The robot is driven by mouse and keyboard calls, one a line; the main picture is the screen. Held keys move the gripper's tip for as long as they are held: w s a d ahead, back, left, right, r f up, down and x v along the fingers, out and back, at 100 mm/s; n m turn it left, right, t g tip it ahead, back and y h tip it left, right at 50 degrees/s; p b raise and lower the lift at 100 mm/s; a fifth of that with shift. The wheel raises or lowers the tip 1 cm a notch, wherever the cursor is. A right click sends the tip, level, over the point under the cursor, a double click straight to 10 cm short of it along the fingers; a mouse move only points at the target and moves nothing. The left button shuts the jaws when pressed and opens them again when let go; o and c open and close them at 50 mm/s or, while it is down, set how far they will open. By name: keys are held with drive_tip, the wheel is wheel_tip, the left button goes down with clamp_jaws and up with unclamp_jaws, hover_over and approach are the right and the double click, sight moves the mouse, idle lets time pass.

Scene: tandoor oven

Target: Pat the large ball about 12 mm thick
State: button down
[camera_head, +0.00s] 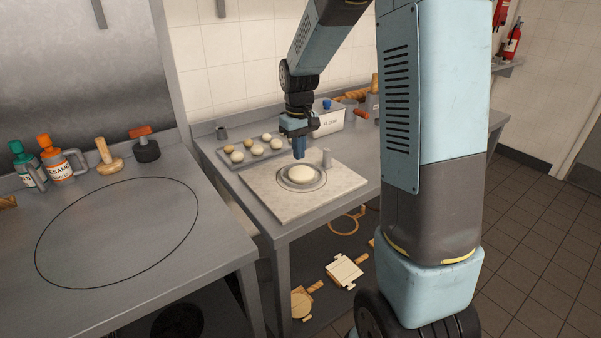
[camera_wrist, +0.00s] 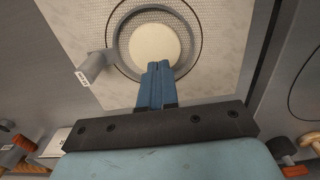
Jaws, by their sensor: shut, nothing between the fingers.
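The large ball (camera_head: 301,174) is a pale, rounded piece of dough. It lies inside the marked ring on the light board (camera_head: 262,197) on the middle counter. It also shows in the wrist view as a pale disc (camera_wrist: 155,46). My gripper (camera_head: 299,150) is shut and empty, with blue fingers pointing down. In the wrist view the fingertips (camera_wrist: 158,66) overlap the near edge of the dough. I cannot tell whether they touch it. The thickness of the dough cannot be read from these views.
A small grey upright post (camera_head: 327,158) stands beside the ring, also seen in the wrist view (camera_wrist: 92,66). A tray (camera_head: 236,163) with several smaller dough balls sits behind the board. A white flour box (camera_head: 328,121) stands at the back. The left counter is mostly clear.

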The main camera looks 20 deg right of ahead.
sight(299, 174)
drive_tip(key=shift+f, duration=1.45)
drive_tip(key=shift+f, duration=0.35)
drive_tip(key=shift+f, duration=0.75)
drive_tip(key=shift+f, duration=0.2)
idle(0.8)
drive_tip(key=shift+r, duration=0.1)
idle(0.7)
drive_tip(key=shift+r, duration=1.45)
drive_tip(key=shift+r, duration=0.1)
